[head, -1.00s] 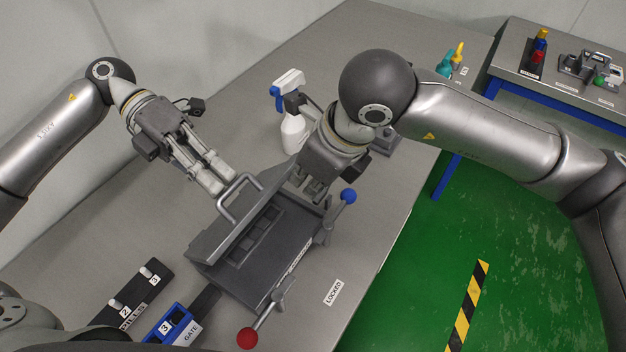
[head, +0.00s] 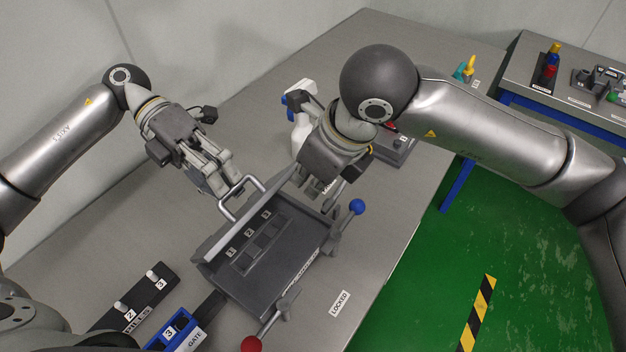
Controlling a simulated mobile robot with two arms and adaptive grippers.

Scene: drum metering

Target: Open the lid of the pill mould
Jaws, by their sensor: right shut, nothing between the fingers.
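The pill mould (head: 258,288) is a dark grey box in the lower middle of the head view. Its lid (head: 238,229) stands raised, nearly edge-on, with a bent metal handle (head: 228,213) at its top. Compartments labelled 1, 2 and 3 show inside. My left gripper (head: 226,186) is at the lid's left, its fingertips close to the handle; whether they touch it or are closed is unclear. My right gripper (head: 322,192) is shut and empty at the lid's far right end, its fingertips partly hidden.
Levers with a blue knob (head: 357,207) and a red knob (head: 251,343) flank the mould's front side, near a LOCKED label (head: 340,303). A pill rack (head: 136,303) and blue gate block (head: 172,332) are at lower left. A spray bottle (head: 301,132) stands behind my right gripper.

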